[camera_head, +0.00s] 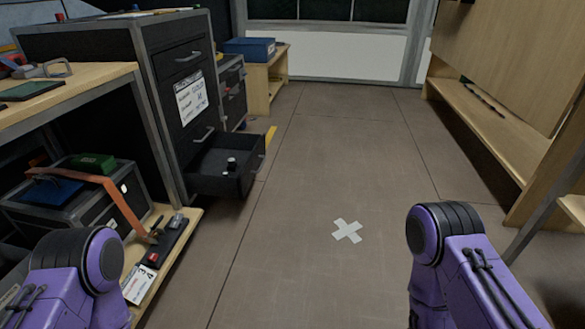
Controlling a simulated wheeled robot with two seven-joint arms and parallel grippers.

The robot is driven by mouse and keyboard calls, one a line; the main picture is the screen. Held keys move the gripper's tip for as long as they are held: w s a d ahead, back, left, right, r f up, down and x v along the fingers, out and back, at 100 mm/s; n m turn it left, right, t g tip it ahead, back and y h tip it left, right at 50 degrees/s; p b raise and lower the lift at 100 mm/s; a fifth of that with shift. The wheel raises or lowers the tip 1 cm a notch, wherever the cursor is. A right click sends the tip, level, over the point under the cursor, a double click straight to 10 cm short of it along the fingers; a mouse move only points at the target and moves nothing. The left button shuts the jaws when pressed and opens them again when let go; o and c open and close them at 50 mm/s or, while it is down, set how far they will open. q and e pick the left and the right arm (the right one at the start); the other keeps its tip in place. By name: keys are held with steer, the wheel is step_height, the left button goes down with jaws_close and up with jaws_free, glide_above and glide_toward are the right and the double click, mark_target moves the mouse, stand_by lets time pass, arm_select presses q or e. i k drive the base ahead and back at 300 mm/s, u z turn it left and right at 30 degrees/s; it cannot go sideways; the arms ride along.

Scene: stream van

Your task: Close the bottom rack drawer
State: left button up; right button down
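The bottom rack drawer (250,173) is the lowest drawer of the dark cabinet (110,45) on the left. It stands pulled out over the floor, with a small dark and pale object (232,164) inside. The drawers above it look shut. My two purple arms show at the lower left and lower right corners, both well apart from the drawer. Neither gripper is in view.
A wooden bench (75,92) with a lower shelf holding cases and tools stands at the left, before the cabinet. A wooden bench and panel (500,130) line the right. The floor between is clear, with a white taped cross (346,231).

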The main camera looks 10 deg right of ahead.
mark_target(218, 160)
steer(key=z, duration=0.35)
steer(key=i, duration=0.8)
steer(key=u, duration=0.8)
steer(key=i, duration=0.6)
steer(key=u, duration=0.7)
